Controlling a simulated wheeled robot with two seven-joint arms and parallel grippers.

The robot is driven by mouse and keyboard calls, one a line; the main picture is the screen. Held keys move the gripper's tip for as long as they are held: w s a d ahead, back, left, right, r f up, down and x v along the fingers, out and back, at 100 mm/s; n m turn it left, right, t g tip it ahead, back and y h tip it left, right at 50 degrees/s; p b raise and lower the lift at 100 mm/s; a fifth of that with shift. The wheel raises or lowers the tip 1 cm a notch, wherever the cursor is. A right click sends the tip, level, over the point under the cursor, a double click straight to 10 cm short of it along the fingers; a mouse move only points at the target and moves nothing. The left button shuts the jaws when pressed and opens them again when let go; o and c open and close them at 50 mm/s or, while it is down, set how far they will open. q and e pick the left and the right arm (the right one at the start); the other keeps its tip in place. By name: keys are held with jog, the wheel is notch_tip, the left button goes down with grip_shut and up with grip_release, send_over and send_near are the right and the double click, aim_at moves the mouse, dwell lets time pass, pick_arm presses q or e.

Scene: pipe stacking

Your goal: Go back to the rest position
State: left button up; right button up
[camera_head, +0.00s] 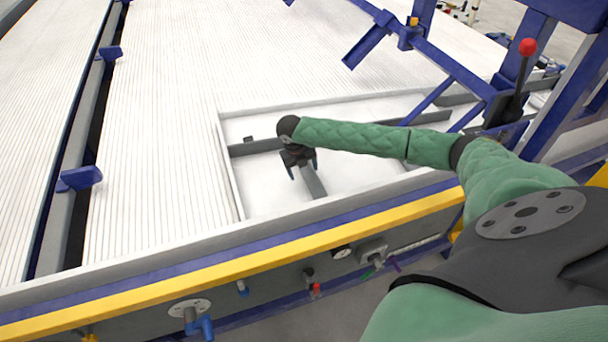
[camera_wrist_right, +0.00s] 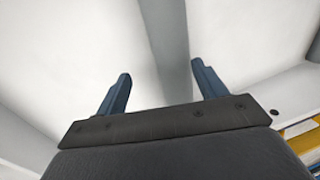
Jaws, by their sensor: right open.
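My right gripper (camera_head: 303,170) hangs at the end of my green-sleeved right arm, over the recessed white tray area (camera_head: 270,190) of the machine. In the right wrist view its two blue fingers (camera_wrist_right: 160,88) are spread apart with nothing between them. A grey bar (camera_wrist_right: 172,50) runs beneath and beyond the fingers there. I cannot tell how far above the bar the fingertips are. My left gripper is not in view.
White ribbed rows (camera_head: 160,130) cover the bed to the left. A yellow rail (camera_head: 250,252) and a panel with fittings run along the near edge. Blue frame beams (camera_head: 440,62) and a red-knobbed lever (camera_head: 527,47) stand at the right, near my arm.

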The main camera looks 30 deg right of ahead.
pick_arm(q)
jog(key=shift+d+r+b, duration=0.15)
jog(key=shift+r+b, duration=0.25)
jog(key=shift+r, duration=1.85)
pick_arm(e)
jog(key=shift+v, duration=2.45)
